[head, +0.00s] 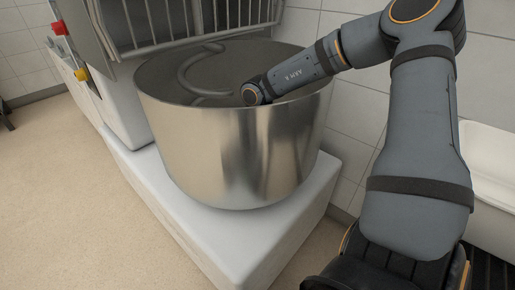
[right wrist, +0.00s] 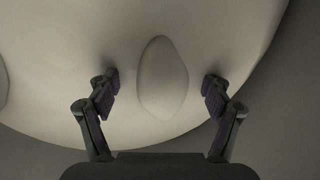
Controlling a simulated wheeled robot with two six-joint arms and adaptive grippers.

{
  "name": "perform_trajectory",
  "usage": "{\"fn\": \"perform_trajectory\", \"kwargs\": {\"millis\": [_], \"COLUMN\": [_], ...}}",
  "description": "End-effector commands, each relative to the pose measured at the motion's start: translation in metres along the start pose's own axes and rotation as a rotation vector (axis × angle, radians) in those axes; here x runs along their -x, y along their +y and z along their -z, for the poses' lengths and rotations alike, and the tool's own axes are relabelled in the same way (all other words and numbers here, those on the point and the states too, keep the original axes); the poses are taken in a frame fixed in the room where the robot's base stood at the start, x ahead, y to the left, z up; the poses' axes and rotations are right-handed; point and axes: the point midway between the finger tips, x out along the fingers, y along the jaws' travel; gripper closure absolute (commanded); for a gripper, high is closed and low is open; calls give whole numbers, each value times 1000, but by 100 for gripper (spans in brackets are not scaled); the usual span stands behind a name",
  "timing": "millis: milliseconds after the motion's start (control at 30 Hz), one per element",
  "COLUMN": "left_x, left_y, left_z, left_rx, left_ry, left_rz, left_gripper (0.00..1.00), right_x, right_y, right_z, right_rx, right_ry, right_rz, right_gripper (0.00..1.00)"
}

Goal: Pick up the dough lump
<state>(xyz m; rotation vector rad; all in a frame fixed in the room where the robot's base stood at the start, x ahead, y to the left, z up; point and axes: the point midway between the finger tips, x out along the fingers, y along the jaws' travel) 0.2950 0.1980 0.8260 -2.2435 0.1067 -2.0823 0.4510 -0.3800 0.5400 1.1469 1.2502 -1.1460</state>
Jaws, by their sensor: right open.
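The dough lump (right wrist: 162,78) is a pale, rounded bulge in the right wrist view. It lies on a larger pale dough mass (right wrist: 60,85) in the bowl. My right gripper (right wrist: 160,92) is open, with one finger on each side of the lump and a gap to both. In the head view my right arm reaches over the rim into the steel mixer bowl (head: 235,150), and its gripper is hidden inside. The dough is hidden in the head view. My left gripper is in neither view.
A curved mixer hook (head: 190,78) stands in the bowl to the left of my arm. A wire guard (head: 185,25) is above the bowl's back. The bowl stands on a white mixer base (head: 255,235). A white tub (head: 492,160) is at the right. The floor at left is clear.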

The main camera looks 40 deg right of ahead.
Motion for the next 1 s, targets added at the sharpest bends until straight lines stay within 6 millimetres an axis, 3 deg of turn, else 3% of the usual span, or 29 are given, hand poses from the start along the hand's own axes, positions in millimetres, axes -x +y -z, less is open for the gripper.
{"fn": "perform_trajectory", "kwargs": {"millis": [233,767,1000], "left_x": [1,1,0], "left_y": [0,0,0], "left_z": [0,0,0], "left_rx": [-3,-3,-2], "left_ry": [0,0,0], "left_rz": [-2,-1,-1], "left_gripper": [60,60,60], "right_x": [-1,-1,0], "right_y": [0,0,0], "right_z": [0,0,0], "right_rx": [0,0,0], "right_ry": [-1,-1,-2], "right_rz": [-1,0,-1], "right_gripper": [23,94,94]}}
